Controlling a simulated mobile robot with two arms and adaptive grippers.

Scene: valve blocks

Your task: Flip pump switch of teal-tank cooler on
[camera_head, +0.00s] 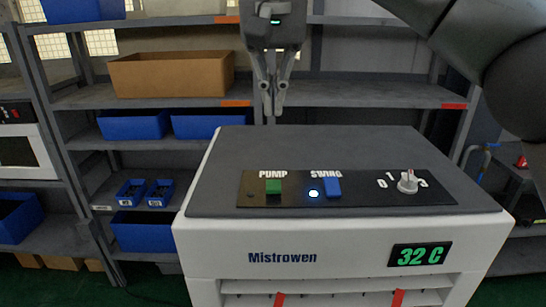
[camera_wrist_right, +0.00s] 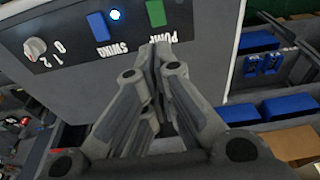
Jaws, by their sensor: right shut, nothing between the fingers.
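The cooler (camera_head: 340,140) labelled Mistrowen stands in front of me, with a dark grey top and white body. Its black panel carries a green PUMP switch (camera_head: 273,187), a blue SWING switch (camera_head: 332,187) with a lit blue light beside it, and a white knob (camera_head: 408,182). The small lamp left of the PUMP switch is dark. No teal tank shows. My right gripper (camera_head: 271,112) points down behind the cooler's far edge, above the panel's level, shut and empty. In the right wrist view its fingertips (camera_wrist_right: 158,50) appear close to the PUMP switch (camera_wrist_right: 156,13). My left gripper is not in view.
Grey shelves behind hold a brown box (camera_head: 171,74) and several blue bins (camera_head: 133,125). Another white appliance (camera_head: 26,150) stands at the left edge. A green 32 C display (camera_head: 419,255) is on the cooler's front.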

